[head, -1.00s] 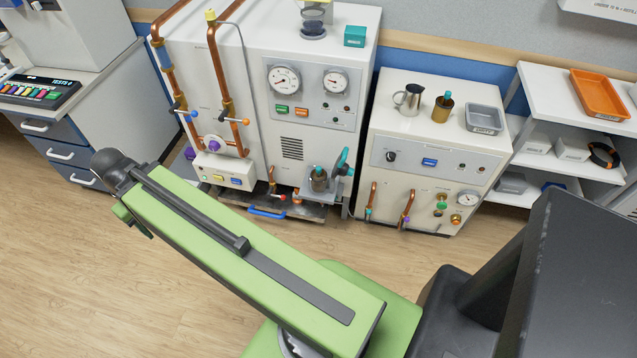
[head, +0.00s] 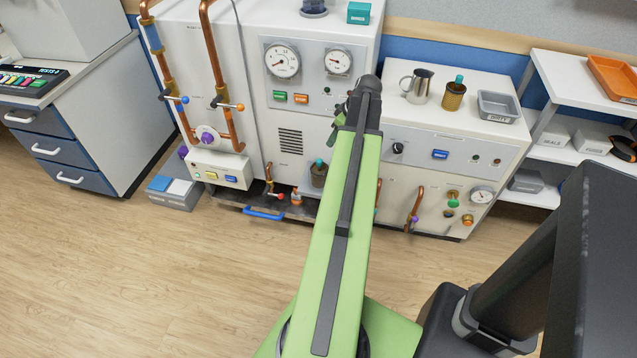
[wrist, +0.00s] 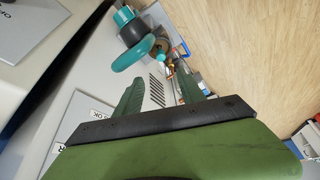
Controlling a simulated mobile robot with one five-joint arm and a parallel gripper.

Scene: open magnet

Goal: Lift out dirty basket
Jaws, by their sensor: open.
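My gripper (head: 337,128) is partly hidden behind my green arm in the head view, in front of the white machine. In the wrist view its two green fingers (wrist: 160,76) are apart with nothing between them. Just beyond them is a teal loop handle (wrist: 138,55) on a dark round body (wrist: 131,30). A small dark pot (head: 319,174) stands at the machine's lower front, partly behind my arm. A brass pot with a teal knob (head: 454,94) stands on the right cabinet. I cannot tell which item is the dirty basket.
The white machine (head: 290,115) has copper pipes and gauges. The right cabinet (head: 480,148) carries a steel jug (head: 417,86) and a grey tray (head: 498,107). An orange tray (head: 612,80) is on the shelf. A blue-and-grey box (head: 175,191) stands on the floor. The floor in front is clear.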

